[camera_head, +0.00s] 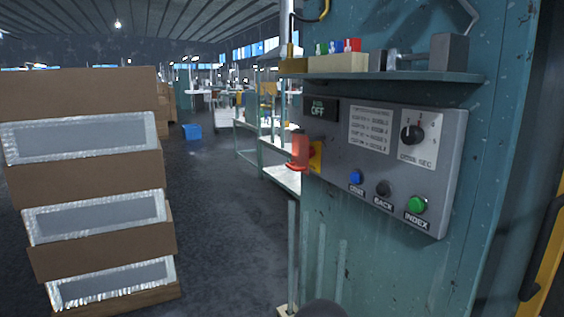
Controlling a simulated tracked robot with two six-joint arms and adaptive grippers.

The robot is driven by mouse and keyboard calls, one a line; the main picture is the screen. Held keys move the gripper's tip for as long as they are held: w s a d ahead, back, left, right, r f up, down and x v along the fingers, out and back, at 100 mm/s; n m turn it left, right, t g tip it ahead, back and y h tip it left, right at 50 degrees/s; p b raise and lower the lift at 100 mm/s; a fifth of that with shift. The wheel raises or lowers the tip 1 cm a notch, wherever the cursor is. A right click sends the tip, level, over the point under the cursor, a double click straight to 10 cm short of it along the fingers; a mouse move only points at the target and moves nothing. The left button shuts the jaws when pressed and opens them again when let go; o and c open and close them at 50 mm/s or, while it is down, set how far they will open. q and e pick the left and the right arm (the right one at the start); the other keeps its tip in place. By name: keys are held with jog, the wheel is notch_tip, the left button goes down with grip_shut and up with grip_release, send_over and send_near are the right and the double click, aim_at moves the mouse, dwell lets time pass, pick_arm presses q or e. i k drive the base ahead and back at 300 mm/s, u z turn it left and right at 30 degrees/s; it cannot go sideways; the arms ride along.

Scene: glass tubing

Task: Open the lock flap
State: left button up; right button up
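I cannot make out a lock flap for certain in the head view. A grey control panel (385,165) is fixed to a teal machine cabinet (495,120) on the right. It carries an "OFF" display (319,110), a rotary knob (411,134), and blue (355,177), black (383,188) and green (417,204) buttons. A red knob (299,150) on a yellow plate (315,157) sticks out from its left edge. Neither gripper can be made out. A dark rounded shape at the bottom edge is too cut off to identify.
A shelf (400,76) above the panel holds small coloured items and a grey metal piece (449,52). Stacked cardboard boxes (85,185) stand at the left. Open floor (215,220) lies between boxes and cabinet. Benches (280,175) and a blue bin (191,132) are farther back.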

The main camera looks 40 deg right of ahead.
aim_at(301, 145)
jog(key=z, duration=0.2)
jog(key=i, duration=0.95)
jog(key=z, duration=0.3)
